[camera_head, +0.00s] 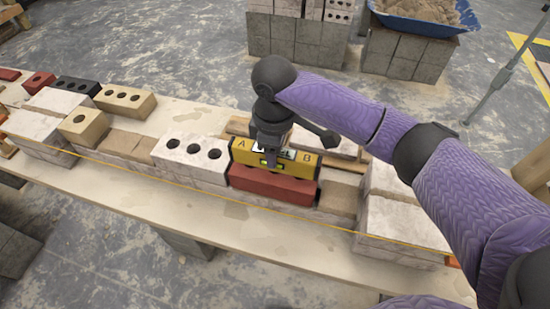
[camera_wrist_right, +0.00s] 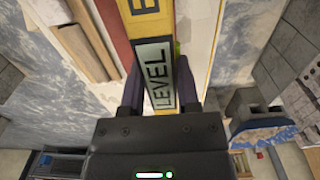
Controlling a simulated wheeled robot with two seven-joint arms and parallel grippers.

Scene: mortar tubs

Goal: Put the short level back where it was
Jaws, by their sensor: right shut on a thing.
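The short level (camera_head: 303,161) is yellow with black ends, the letters A and B and a green vial. It stands on edge just behind and above a red brick (camera_head: 272,185) in the low wall; I cannot tell whether it touches anything below. My right gripper (camera_head: 270,158) reaches down over it and is shut on its middle. In the right wrist view the level (camera_wrist_right: 153,22) runs between the two fingers of the gripper (camera_wrist_right: 160,90), with its LEVEL label facing the camera. My left gripper is in neither view.
The brick course continues with a white three-hole brick (camera_head: 190,153) to the left and pale blocks (camera_head: 395,210) to the right. A yellow string line (camera_head: 130,167) runs along the front. Wooden boards lie behind the level. A blue tub (camera_head: 425,18) stands on blocks at the back right.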

